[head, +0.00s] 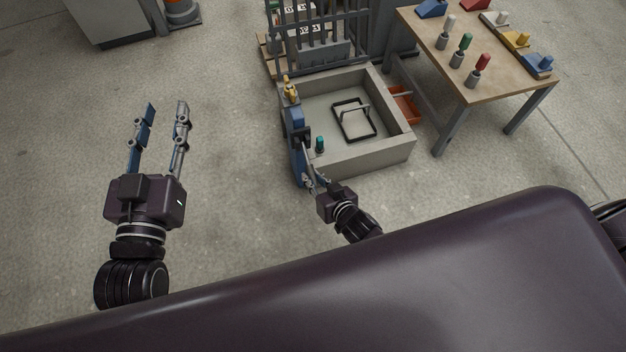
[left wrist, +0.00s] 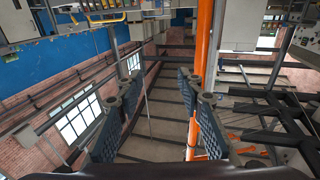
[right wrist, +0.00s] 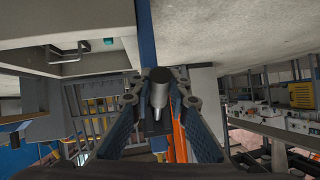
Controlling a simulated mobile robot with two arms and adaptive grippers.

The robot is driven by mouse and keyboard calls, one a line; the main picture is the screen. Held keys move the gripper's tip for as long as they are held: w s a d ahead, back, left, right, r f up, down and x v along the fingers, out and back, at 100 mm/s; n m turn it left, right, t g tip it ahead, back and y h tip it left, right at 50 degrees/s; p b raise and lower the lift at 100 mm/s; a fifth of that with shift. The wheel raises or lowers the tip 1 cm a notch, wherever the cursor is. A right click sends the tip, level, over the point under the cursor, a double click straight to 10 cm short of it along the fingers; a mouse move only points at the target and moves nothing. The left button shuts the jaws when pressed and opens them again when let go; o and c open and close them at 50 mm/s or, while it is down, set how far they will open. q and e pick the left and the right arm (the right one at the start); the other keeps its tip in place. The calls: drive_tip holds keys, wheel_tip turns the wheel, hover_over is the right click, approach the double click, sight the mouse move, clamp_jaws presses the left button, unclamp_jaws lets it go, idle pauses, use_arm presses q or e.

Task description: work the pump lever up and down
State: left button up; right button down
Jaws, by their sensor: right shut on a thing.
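The blue pump (head: 296,150) stands against the left wall of a concrete basin, with a brass fitting (head: 290,90) at its far end. My right gripper (head: 308,180) is at the near end of the pump. In the right wrist view its fingers are shut around a grey cylindrical end of the pump lever (right wrist: 158,92). Most of the lever is hidden in the head view by the gripper, so its exact angle cannot be told. My left gripper (head: 166,106) is open and empty over bare floor, well left of the pump; its spread fingers also show in the left wrist view (left wrist: 193,95).
The concrete basin (head: 388,153) holds a black frame (head: 353,119) and a teal-topped knob (head: 320,144) near the pump. A wooden table (head: 455,75) with coloured handles stands to the right. A barred rack (head: 320,35) is behind. Floor on the left is clear.

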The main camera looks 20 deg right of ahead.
use_arm(q)
drive_tip(key=shift+s+d+r+t+h, duration=0.15)
drive_tip(key=shift+r+t, duration=0.4)
drive_tip(key=shift+r, duration=0.55)
drive_tip(key=shift+s+d+r+t+h, duration=0.15)
drive_tip(key=shift+r+t, duration=0.4)
drive_tip(key=shift+r, duration=0.5)
use_arm(e)
drive_tip(key=shift+w+d, duration=0.1)
drive_tip(key=shift+w, duration=0.05)
use_arm(q)
drive_tip(key=shift+a, duration=0.1)
use_arm(e)
drive_tip(key=c, duration=2)
unclamp_jaws()
use_arm(q)
drive_tip(key=shift+w, duration=0.1)
use_arm(e)
drive_tip(key=shift+o, duration=0.9)
drive_tip(key=shift+f, duration=0.1)
drive_tip(key=v, duration=1.2)
drive_tip(key=shift+f, duration=0.15)
